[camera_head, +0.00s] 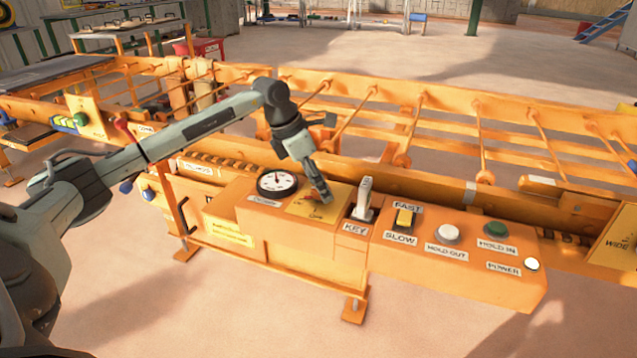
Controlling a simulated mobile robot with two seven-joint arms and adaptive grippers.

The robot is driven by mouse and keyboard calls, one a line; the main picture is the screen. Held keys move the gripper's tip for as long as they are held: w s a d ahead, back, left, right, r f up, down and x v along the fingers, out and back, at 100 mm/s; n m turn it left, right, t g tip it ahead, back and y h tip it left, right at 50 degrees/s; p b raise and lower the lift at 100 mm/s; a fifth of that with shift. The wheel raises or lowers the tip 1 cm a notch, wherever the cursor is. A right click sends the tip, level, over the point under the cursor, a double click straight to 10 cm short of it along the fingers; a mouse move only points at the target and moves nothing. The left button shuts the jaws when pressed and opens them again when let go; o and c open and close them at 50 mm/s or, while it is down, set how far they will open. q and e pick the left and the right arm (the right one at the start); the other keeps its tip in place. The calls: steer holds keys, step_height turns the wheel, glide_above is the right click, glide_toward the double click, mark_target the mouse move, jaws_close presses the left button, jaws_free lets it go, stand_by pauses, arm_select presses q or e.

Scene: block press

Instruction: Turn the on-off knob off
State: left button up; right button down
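The orange control box (280,240) runs across the middle of the head view. A yellow plate (302,209) with a small red mark or part lies on its top, between the round dial and the key. My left gripper (323,195) points down over this plate, its tip at or just above the plate's right part. The on-off knob cannot be made out clearly; the gripper seems to cover that spot. Whether the gripper touches or grips something there cannot be told. My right gripper is not in view.
A white round dial (277,181) sits left of the plate. A grey key (364,199) stands upright close on its right. Orange rails run behind.

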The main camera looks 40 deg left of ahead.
arm_select(q)
steer(key=shift+c, duration=0.3)
steer(key=c, duration=1.1)
